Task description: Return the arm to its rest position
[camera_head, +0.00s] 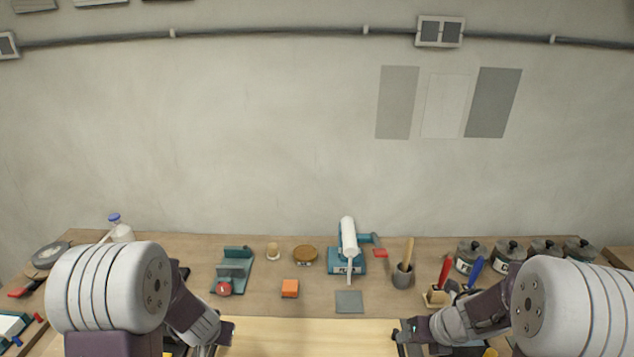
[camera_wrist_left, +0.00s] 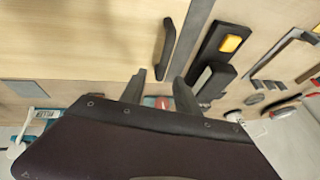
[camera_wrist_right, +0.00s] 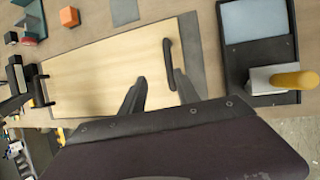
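My left arm comes in from the left in the head view, and its gripper (camera_head: 205,342) is low over the front of the workbench. In the left wrist view my left gripper (camera_wrist_left: 160,84) has its two fingers apart with nothing between them. My right gripper (camera_head: 408,335) is low at the right of the pale board in the head view. In the right wrist view its fingers (camera_wrist_right: 162,88) are apart and empty above the board. No held object shows in either gripper.
A pale board (camera_wrist_right: 100,75) with black handles lies between the grippers. Behind stand a teal dispenser (camera_head: 346,262), an orange block (camera_head: 290,288), a grey square (camera_head: 349,302), a tool cup (camera_head: 402,276) and several lidded pots (camera_head: 508,259). The wall (camera_head: 250,130) is behind the bench.

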